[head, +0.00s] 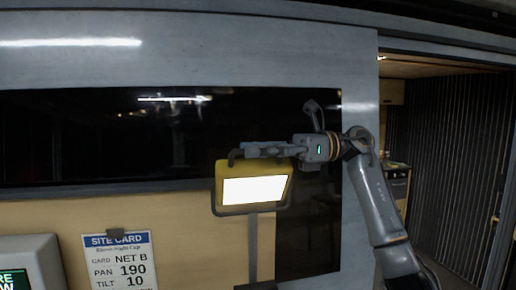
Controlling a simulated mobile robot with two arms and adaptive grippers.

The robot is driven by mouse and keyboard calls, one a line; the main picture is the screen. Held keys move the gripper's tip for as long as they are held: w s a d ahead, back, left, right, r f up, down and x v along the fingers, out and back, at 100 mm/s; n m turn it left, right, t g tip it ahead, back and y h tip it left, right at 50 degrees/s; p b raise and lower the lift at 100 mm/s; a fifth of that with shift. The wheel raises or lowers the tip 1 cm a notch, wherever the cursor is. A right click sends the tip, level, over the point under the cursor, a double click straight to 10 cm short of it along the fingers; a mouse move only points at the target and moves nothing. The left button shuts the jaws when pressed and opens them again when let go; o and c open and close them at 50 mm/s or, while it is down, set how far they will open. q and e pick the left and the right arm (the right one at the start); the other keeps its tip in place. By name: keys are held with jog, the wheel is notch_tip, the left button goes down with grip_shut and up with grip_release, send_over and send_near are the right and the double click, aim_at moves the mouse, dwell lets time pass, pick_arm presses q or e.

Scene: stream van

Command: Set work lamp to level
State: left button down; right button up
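The work lamp has a yellow housing (226,178) and a bright white lit panel (255,190). It stands on a grey post (253,245) in the middle of the head view, and its face is tipped slightly sideways. My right gripper (262,150) reaches in from the right at the lamp's top edge. Its grey fingers lie along or just in front of that edge; whether they grip it I cannot tell. A site card (118,262) at lower left reads NET B, PAN 190, TILT 10. My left gripper is out of view.
A dark glossy panel (90,135) spans the grey van wall behind the lamp. An open doorway with dark ribbed wall (445,160) is at right.

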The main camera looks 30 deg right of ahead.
grip_shut()
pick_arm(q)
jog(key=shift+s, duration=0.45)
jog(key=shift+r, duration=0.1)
